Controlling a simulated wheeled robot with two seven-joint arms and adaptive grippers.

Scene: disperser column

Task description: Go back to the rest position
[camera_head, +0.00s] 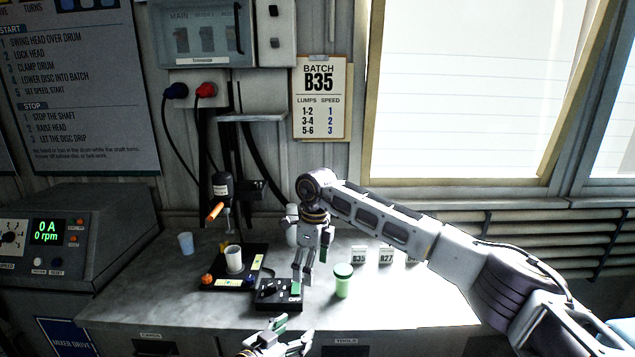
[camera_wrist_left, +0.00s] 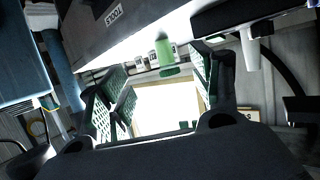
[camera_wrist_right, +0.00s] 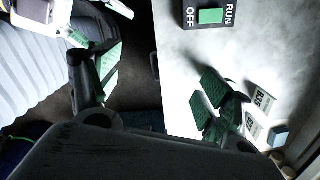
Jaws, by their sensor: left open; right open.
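My left gripper (camera_head: 294,332) is low at the bottom of the head view, in front of the bench edge. Its jaws are open and empty in the left wrist view (camera_wrist_left: 160,82). My right arm reaches in from the right. The right gripper (camera_head: 302,279) points down beside the black RUN/OFF switch box (camera_head: 268,300); whether it touches the box is unclear in the head view. In the right wrist view its jaws (camera_wrist_right: 160,72) are open and empty, and the switch box (camera_wrist_right: 231,24) lies beyond them at the top.
A white cup (camera_head: 234,259) stands on a black base (camera_head: 212,284) under the disperser (camera_head: 222,187). A blue cup (camera_head: 186,243) is farther left. The bench's front left is clear.

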